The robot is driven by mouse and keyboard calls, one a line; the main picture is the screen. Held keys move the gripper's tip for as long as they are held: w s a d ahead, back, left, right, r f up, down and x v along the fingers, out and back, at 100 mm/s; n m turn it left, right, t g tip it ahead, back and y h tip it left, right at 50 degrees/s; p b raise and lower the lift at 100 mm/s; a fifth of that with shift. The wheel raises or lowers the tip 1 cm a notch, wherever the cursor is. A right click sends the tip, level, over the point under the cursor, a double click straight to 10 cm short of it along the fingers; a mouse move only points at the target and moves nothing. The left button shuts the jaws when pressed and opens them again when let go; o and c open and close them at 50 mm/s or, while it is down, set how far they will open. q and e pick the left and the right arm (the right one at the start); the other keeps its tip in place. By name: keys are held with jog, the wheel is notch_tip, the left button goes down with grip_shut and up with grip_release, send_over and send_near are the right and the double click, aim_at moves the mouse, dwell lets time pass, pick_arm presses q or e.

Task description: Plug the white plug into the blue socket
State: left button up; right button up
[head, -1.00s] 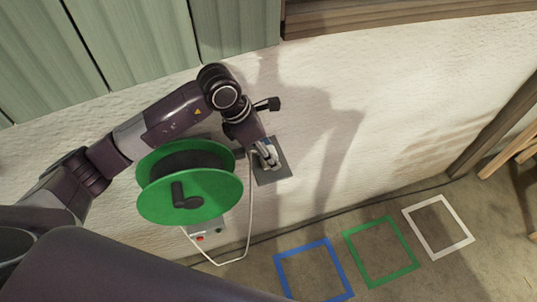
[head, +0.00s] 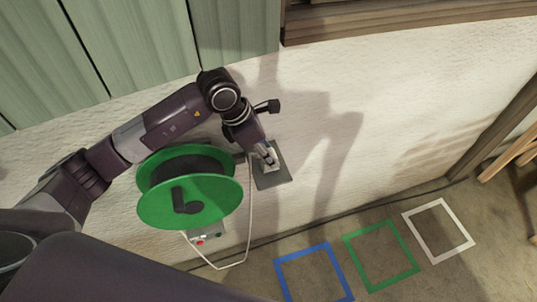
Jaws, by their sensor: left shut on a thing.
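My left gripper (head: 268,160) is shut at a grey plate (head: 281,176) on the pale wall. A little white shows between its fingers, which I take for the white plug; most of it is hidden by the fingers. A white cable (head: 247,215) hangs from beside the gripper, loops down and runs back under the green reel (head: 215,207). No blue socket face can be made out; the fingers cover part of the plate. I cannot tell whether the plug is seated or only close to the plate. My right gripper is not in view.
The green reel stands close below my left forearm, with a grey box (head: 206,236) bearing a red button under it. Blue (head: 344,271), green (head: 410,257) and white (head: 464,229) square outlines lie on the floor at right. A dark cable runs along the wall's foot.

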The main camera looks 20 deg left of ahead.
pick_arm(q)
jog(key=r, duration=0.2)
jog(key=p, duration=0.1)
jog(key=shift+s+d+r, duration=0.3)
jog(key=shift+s+r, duration=0.1)
jog(key=s+d, duration=0.9)
jog(key=s, duration=0.5)
jog(key=shift+d+b, duration=0.3)
jog(key=shift+b, duration=0.1)
jog(key=shift+s+a+f, duration=0.1)
jog(key=s+a+f+m+g+y, duration=0.1)
jog(key=a+f+m+g, duration=0.2)
jog(key=a+m, duration=0.4)
jog(key=s+a+f+m+g+y, duration=0.2)
jog(key=a+m, duration=0.6)
jog(key=m, duration=0.9)
jog(key=shift+s+a+f+m+g+y, duration=0.15)
jog(key=shift+s+f+m+g+y, duration=0.2)
jog(key=shift+f+g, duration=0.45)
jog(key=shift+w+r, duration=0.1)
jog(key=shift+r, duration=0.1)
